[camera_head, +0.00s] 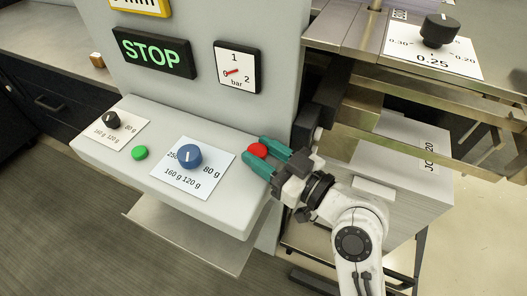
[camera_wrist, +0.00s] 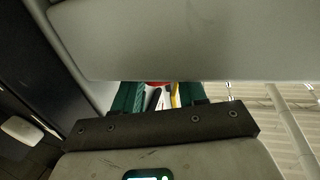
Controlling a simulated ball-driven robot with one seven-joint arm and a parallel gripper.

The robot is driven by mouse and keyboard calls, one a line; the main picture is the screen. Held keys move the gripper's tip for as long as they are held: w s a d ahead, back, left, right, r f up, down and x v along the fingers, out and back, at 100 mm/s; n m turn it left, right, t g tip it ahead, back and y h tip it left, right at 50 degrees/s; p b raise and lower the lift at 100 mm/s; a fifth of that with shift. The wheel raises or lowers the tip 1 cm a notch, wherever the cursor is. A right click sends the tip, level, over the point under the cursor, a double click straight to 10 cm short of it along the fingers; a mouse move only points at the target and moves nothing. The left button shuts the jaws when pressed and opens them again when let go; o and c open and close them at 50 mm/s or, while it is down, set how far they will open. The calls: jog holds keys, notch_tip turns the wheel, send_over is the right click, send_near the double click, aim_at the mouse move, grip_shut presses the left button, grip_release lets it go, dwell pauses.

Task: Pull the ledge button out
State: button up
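A round red button (camera_head: 258,150) sits on the right end of the light grey ledge (camera_head: 215,213). My gripper (camera_head: 260,154) reaches in from the right, with its two teal fingers on either side of the red button. The fingers are apart and look open; I cannot tell whether either touches the button. In the wrist view a thin strip of the red button (camera_wrist: 158,83) shows between the fingertips (camera_wrist: 160,92). A grey surface across the top of that view hides the rest of it.
The ledge also holds a green button (camera_head: 140,153), a blue knob (camera_head: 188,157) and a black knob (camera_head: 112,120). Above it are a STOP display (camera_head: 153,52) and a pressure gauge (camera_head: 237,68). Metal rails (camera_head: 425,105) stand close to my arm on the right.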

grip_shut()
jog(key=shift+r, duration=0.45)
jog(key=o, duration=0.5)
grip_release()
jog(key=b+v, duration=0.2)
jog(key=v, duration=0.8)
jog(key=shift+s+d, duration=0.25)
jog(key=shift+d, duration=0.05)
